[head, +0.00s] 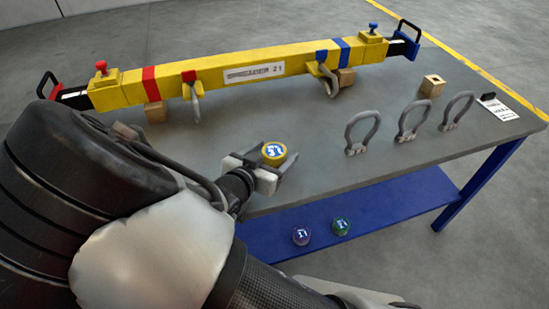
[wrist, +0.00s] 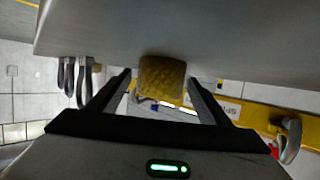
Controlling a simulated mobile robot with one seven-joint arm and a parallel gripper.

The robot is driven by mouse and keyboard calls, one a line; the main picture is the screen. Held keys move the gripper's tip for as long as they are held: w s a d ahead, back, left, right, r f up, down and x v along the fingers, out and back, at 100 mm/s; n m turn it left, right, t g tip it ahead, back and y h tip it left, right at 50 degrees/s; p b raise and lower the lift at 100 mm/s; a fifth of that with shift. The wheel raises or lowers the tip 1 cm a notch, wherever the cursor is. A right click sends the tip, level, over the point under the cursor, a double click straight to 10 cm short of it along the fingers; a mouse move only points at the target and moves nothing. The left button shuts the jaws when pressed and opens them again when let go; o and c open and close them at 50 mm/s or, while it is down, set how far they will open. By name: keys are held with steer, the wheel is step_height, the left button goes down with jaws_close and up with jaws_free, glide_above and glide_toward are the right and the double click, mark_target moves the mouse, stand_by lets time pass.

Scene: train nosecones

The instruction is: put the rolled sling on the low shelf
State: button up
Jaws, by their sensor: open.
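The rolled sling is a yellow roll (head: 274,150) with a round blue and white label on its end, near the front edge of the grey tabletop. In the wrist view the yellow roll (wrist: 162,77) shows ahead between the two fingers. My gripper (head: 266,162) is open, its fingers on either side of the roll, with gaps visible in the wrist view (wrist: 160,80). The roll appears to stand on the table; its base is partly hidden. The low shelf (head: 390,203) is the blue board under the table.
On the shelf lie a purple roll (head: 301,236) and a green roll (head: 341,226); the shelf right of them is clear. A yellow spreader beam (head: 210,72) lies along the table's back. Several grey shackles (head: 362,133), a wooden block (head: 432,86) and a tag (head: 497,107) are at right.

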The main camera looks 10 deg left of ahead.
steer(key=shift+w, duration=0.1)
steer(key=shift+c, duration=0.5)
steer(key=c, duration=1.3)
